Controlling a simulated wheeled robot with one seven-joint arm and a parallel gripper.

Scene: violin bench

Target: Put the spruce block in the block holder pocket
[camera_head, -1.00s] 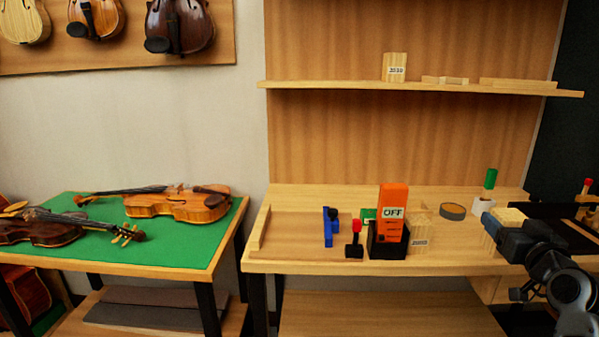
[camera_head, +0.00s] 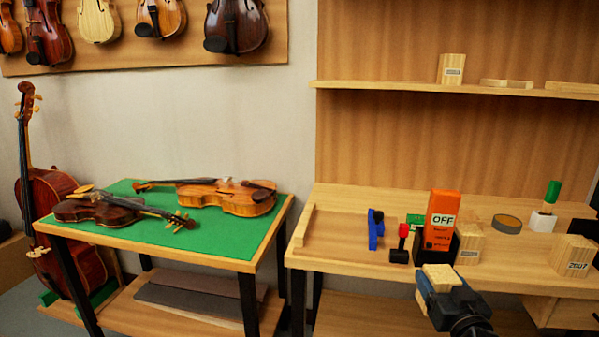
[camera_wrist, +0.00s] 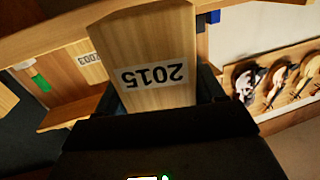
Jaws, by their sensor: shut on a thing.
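My gripper (camera_head: 441,287) is shut on a pale wooden block (camera_head: 441,275) and holds it in front of the bench's front edge. In the wrist view the held block (camera_wrist: 157,50) sits between the dark fingers, with an upside-down label that reads 2015. A third labelled block (camera_head: 573,257) stands at the right. I cannot tell which thing is the block holder pocket.
The workbench (camera_head: 340,255) has a raised strip at its left end. A blue tool (camera_head: 376,230), a red-topped tool (camera_head: 401,245) and a round disc (camera_head: 507,222) stand on it. A shelf (camera_head: 400,86) hangs above. A green table (camera_head: 160,230) with violins is at the left.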

